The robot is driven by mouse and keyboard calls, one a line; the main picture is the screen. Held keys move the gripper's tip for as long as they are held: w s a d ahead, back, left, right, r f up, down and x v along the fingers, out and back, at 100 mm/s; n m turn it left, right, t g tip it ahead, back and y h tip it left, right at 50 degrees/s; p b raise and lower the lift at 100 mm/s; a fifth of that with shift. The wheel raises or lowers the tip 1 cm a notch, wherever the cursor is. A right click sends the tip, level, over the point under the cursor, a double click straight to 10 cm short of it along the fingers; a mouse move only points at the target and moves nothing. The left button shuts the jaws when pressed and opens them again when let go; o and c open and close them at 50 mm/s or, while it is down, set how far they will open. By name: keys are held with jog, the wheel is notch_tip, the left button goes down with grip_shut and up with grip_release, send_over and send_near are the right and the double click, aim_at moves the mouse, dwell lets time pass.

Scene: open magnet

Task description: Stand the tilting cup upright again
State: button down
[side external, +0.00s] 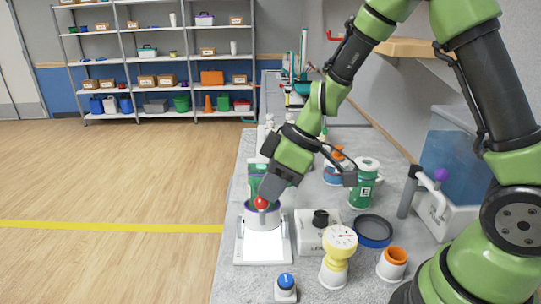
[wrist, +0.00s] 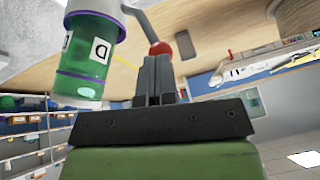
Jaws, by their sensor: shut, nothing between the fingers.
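In the wrist view the shut fingers (wrist: 157,62) are close by the red ball (wrist: 160,48), which sits on a grey rod; contact cannot be told.
A green jar with purple bands (wrist: 88,55) stands close by, partly behind my gripper in the side view.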

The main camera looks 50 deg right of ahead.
jog(key=shift+s+a+f, duration=0.9)
jog(key=shift+s+a, duration=0.15)
jog(key=shift+a, duration=0.05)
jog(key=s+d+r, duration=0.2)
jog(key=s+r, duration=0.4)
jog(key=r, duration=0.5)
jog(key=shift+d, duration=0.35)
